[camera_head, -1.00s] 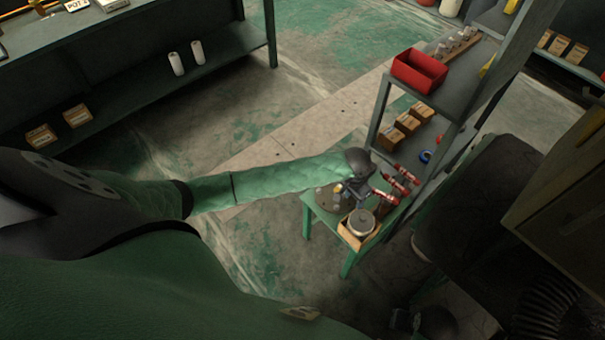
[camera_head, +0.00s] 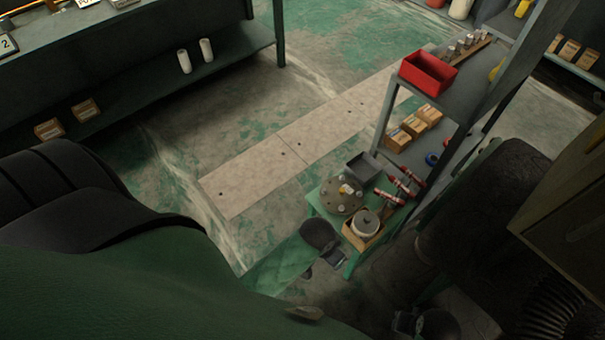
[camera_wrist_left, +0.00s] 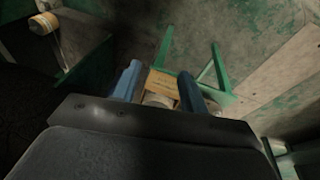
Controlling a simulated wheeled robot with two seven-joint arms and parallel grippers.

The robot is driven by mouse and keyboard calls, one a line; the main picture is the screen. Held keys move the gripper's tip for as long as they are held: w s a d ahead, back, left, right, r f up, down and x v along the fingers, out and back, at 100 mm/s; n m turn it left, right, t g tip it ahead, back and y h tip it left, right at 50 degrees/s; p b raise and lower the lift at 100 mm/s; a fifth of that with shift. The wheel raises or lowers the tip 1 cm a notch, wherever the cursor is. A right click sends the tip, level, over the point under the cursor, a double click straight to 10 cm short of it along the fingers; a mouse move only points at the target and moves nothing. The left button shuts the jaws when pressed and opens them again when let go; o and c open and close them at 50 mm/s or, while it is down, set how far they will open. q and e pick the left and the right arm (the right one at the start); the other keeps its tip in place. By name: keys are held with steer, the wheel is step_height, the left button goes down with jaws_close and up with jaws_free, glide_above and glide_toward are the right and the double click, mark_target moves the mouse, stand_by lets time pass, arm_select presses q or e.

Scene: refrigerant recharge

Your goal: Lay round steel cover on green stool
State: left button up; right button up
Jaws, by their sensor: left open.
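The round steel cover (camera_head: 335,204), a flat grey disc with several small round pieces and a yellow item on it, lies on the green stool (camera_head: 314,199) in the head view. My left gripper (camera_head: 336,259) is low beside the stool's near edge, apart from the cover. In the left wrist view its two blue fingers (camera_wrist_left: 158,88) stand apart with nothing gripped. Beyond them show the stool's green legs and a wooden box. A dark shape at the bottom of the head view looks like my right gripper (camera_head: 408,322); its fingers cannot be made out.
A wooden box (camera_head: 352,238) with a round grey container (camera_head: 367,222) sits at the stool's near edge. A grey tray (camera_head: 363,167) and red cylinders (camera_head: 404,186) are close by. A shelf with a red bin (camera_head: 428,72) stands right. Floor left is open.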

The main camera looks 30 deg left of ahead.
arm_select(q)
steer(key=s+a+n+y, duration=0.1)
steer(key=s+a, duration=0.4)
steer(key=s, duration=0.2)
steer(key=shift+a+r, duration=0.15)
steer(key=shift+r, duration=0.15)
stand_by(0.8)
